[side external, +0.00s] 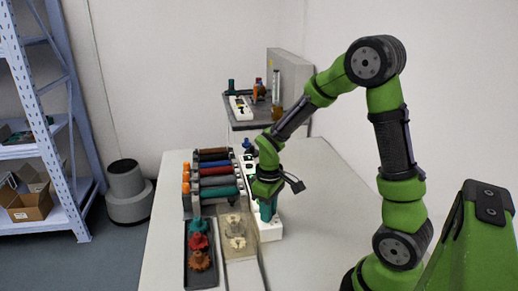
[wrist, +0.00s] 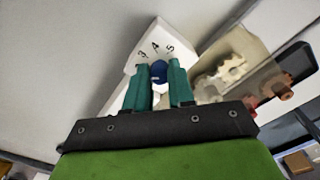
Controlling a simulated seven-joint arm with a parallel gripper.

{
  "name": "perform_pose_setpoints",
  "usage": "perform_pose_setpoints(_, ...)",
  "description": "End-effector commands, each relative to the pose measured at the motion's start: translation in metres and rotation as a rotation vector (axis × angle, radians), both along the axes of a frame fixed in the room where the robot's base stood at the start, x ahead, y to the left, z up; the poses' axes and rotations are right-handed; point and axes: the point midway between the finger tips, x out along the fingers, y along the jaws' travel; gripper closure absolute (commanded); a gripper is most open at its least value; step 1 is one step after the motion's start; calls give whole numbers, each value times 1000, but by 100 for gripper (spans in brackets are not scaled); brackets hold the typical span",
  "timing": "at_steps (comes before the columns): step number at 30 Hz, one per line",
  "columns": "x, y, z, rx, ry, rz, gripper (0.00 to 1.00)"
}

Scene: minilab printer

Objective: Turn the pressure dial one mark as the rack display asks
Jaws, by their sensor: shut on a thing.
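In the side view my gripper (side external: 268,208) points down at the white unit (side external: 271,232) on the table, and the arm hides the dial there. No readable rack display shows.
Several coloured rollers with orange ends (side external: 213,170) lie left of my gripper. A dark tray of gears (side external: 201,277) and a beige tray (side external: 241,251) are in front. A raised shelf (side external: 240,122) stands behind. The table's right side (side external: 315,185) is clear.

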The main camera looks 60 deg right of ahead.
Motion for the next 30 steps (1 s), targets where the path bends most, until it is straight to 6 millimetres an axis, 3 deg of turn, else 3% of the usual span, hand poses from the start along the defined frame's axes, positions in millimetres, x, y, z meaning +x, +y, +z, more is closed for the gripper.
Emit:
perform_pose_setpoints(21,1,0,0,0,-1,-495,100)
perform_pose_setpoints(30,1,0,0,1,-2,-632,100)
